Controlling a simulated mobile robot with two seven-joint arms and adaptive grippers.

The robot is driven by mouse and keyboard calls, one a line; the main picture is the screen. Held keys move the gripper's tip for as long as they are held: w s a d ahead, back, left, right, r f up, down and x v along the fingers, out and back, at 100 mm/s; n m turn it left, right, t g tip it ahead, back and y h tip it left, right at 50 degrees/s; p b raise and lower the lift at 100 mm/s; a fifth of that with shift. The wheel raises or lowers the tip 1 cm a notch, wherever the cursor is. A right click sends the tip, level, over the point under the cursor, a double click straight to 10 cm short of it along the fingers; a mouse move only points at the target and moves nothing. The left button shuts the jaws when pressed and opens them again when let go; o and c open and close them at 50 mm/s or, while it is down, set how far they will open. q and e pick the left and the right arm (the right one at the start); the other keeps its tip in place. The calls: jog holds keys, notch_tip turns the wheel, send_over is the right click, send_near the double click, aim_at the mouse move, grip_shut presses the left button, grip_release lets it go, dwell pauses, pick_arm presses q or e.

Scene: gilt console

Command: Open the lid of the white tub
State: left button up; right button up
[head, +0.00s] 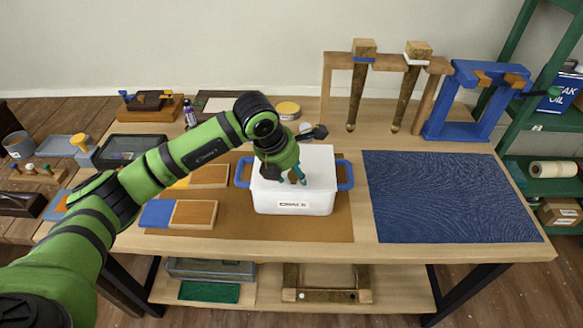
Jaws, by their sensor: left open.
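The white tub (293,203) stands on a brown mat near the middle of the workbench. It has a blue handle at each side and a small label on its front. Its white lid (318,158) looks closed on top. My left gripper (298,178) is open and points down over the tub's top, left of the lid's middle. My left arm hides part of the lid's back left. I cannot tell whether the fingertips touch the lid. My right gripper is not in view.
A blue textured mat (450,198) lies flat and clear to the right. Wooden boards (194,214) lie left of the tub. A wooden stand (327,95) with hanging tapered legs and a blue stand (442,115) rise behind. A green shelf (541,145) stands at the right.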

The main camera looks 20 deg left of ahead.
pick_arm(q)
grip_shut()
jog(key=shift+r, duration=0.1)
